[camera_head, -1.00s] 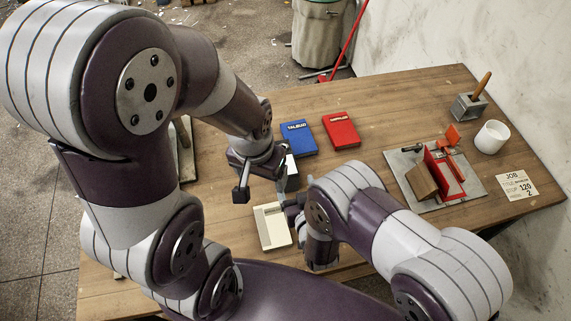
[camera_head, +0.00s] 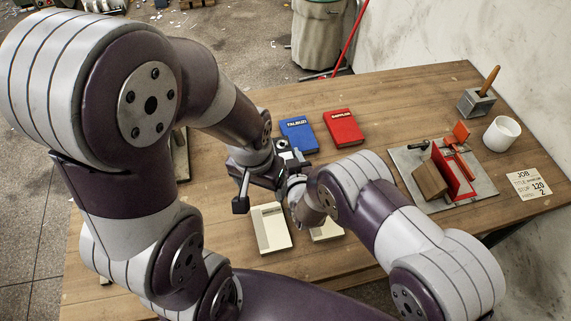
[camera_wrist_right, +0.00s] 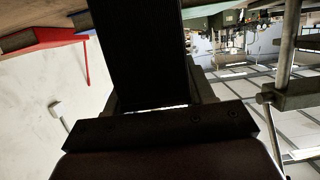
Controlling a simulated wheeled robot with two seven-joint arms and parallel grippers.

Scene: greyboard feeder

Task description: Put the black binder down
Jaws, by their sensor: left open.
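The black binder (camera_wrist_right: 138,50) fills the middle of the right wrist view as a dark ribbed block between the fingers of my right gripper (camera_wrist_right: 150,95), which is shut on it. In the head view my right gripper (camera_head: 292,172) is partly hidden by its own wrist and my left arm. A black piece with a white patch shows just beyond it, probably the binder (camera_head: 288,153). My left gripper (camera_head: 260,190) is open and empty, close beside the right one, above the far edge of a cream tray (camera_head: 286,240). The binder's lower end is hidden.
A blue book (camera_head: 298,134) and a red book (camera_head: 343,127) lie behind the grippers. A second cream tray (camera_head: 328,232) is partly under my right arm. A grey plate (camera_head: 405,165) with a red fixture, a white cup (camera_head: 502,134) and a job card (camera_head: 528,184) are at right.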

